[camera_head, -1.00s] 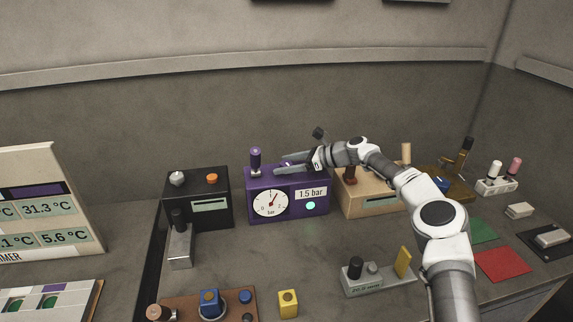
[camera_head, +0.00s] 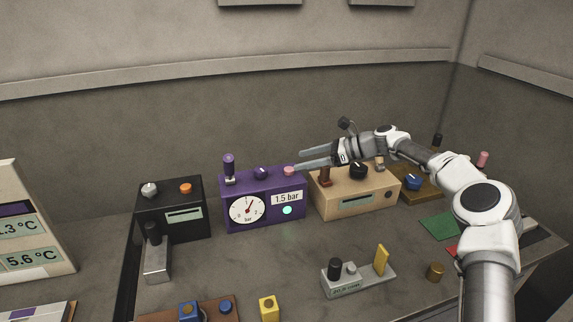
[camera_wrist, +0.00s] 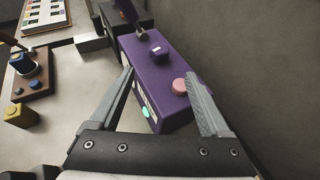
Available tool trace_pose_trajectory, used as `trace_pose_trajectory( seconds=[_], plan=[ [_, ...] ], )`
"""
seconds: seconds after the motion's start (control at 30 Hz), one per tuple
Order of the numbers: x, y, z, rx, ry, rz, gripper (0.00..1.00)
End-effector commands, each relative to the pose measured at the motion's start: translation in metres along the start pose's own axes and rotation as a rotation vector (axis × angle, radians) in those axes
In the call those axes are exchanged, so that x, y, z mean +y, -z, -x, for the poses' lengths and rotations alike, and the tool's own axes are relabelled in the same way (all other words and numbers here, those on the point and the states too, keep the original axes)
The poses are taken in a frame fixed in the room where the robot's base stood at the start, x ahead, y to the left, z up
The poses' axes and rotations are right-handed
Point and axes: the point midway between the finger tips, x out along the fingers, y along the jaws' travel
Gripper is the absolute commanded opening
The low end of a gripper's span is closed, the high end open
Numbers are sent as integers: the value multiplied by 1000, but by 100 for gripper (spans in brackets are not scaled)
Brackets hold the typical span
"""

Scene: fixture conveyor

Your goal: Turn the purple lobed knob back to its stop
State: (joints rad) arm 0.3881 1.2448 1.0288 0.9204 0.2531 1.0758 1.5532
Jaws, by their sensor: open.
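The purple lobed knob (camera_head: 261,173) is on top of the purple box (camera_head: 233,190), between a purple lever (camera_head: 229,166) and a pink button (camera_head: 289,171). In the wrist view the knob (camera_wrist: 159,51) shows clear beyond the fingertips, with the pink button (camera_wrist: 180,87) nearer. My gripper (camera_head: 299,160) is open and empty, to the right of the knob and above the box's right end. In the wrist view its fingers (camera_wrist: 160,73) are spread, with nothing between them in their grip. The box front has a dial gauge (camera_head: 247,209), a "1.5 bar" display (camera_head: 287,198) and a lit green lamp (camera_head: 287,210).
A black box (camera_head: 170,220) with a grey knob and an orange button stands left of the purple box. A tan box (camera_head: 350,203) stands close on the right, under my gripper. The back wall is behind. Bare bench lies in front of the purple box.

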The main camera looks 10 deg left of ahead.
Motion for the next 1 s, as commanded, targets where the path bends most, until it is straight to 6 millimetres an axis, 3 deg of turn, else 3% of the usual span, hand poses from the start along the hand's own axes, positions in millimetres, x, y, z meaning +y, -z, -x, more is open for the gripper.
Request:
trace_pose_trajectory(
  seconds=[0.23,0.63,0.77,0.9,1.0],
  plan=[
    [0,0,24,1,-1,-1,81],
    [3,-3,20,9,-6,5,81],
    [20,-16,-18,71,-26,32,81],
    [57,-32,-80,199,-34,88,81],
    [84,-38,-114,296,-8,129,81]
  ],
)
